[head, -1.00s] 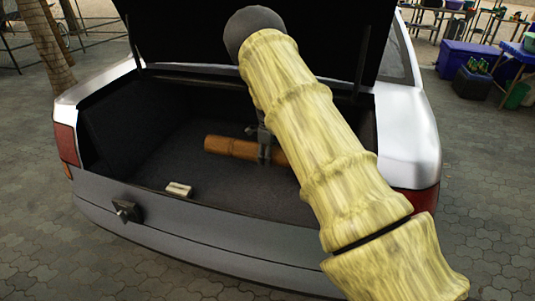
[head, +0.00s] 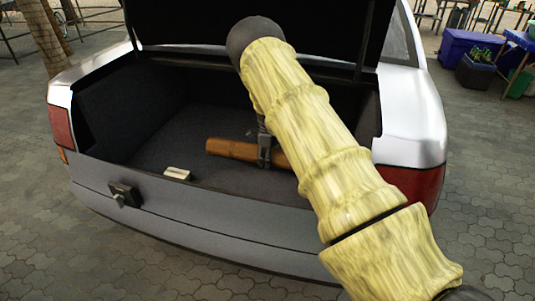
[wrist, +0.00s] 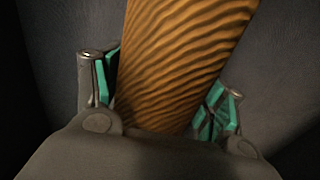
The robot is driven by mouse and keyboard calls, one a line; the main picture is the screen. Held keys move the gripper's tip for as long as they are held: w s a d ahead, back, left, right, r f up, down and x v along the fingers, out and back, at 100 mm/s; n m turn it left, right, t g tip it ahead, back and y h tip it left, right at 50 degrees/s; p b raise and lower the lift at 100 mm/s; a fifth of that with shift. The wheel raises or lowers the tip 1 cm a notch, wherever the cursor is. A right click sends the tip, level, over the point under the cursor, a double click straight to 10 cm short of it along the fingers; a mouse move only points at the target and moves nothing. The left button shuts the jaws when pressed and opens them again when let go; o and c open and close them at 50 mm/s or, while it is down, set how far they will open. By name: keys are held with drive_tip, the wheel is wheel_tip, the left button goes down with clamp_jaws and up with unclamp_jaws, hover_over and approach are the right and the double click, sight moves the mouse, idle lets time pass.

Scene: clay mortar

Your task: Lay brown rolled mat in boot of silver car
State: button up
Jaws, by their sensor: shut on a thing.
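The brown rolled mat (head: 232,149) is inside the open boot of the silver car (head: 415,115), low over the dark boot floor (head: 165,150). Whether it touches the floor I cannot tell. My gripper (head: 264,157) is shut on the mat around its middle. In the wrist view the mat (wrist: 185,55) runs between the green-padded fingers of my gripper (wrist: 160,100). My arm hides the mat's right end in the head view.
A small pale block (head: 177,173) lies near the boot's front sill. The raised boot lid (head: 190,25) is above. A blue box (head: 465,45) and a dark crate (head: 475,75) stand behind the car at right.

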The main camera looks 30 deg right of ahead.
drive_tip(key=shift+f+b, duration=1.75)
drive_tip(key=shift+f, duration=2.8)
drive_tip(key=o, duration=1.5)
drive_tip(key=shift+o, duration=0.2)
wheel_tip(320, 180, up, 12)
